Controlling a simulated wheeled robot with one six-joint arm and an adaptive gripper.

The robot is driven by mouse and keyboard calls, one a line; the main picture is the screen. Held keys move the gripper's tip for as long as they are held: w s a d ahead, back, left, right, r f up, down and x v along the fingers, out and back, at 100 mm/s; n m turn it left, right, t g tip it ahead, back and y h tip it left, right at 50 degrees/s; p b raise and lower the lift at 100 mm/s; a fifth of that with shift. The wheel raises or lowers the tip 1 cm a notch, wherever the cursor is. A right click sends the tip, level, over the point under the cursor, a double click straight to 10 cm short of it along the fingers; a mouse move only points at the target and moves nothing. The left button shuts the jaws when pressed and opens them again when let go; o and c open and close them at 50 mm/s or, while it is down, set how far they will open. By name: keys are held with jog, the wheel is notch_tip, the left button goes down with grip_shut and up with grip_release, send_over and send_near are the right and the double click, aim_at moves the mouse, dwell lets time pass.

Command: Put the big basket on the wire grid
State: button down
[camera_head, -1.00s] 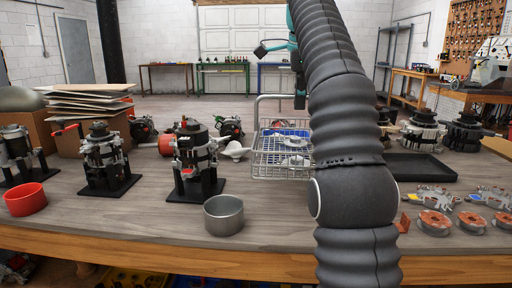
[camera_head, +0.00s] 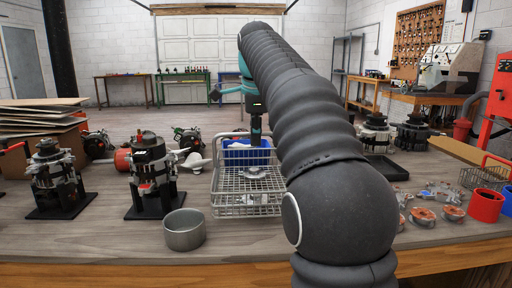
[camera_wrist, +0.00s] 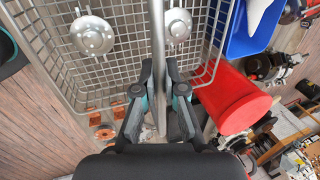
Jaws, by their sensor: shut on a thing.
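The big basket (camera_head: 232,205) is a silver wire basket near the middle of the table in the head view. It also shows in the wrist view (camera_wrist: 66,72), with round metal parts inside. My gripper (camera_head: 256,136) is above the basket's rear part in the head view. In the wrist view my gripper's fingers (camera_wrist: 160,105) are closed on the upright metal bar of the basket's handle (camera_wrist: 157,40). The basket looks level; I cannot tell whether its bottom touches the table. I cannot make out a separate wire grid, and my arm covers part of the table.
A blue bin (camera_head: 240,157) shows at the basket's back.

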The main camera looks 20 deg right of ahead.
jog(key=shift+f+b, duration=0.3)
jog(key=shift+f, duration=1.3)
jog(key=c, duration=1.3)
grip_release()
jog(key=shift+o, duration=0.2)
jog(key=v, duration=1.2)
jog(key=shift+p, duration=0.3)
jog(key=shift+s, duration=0.1)
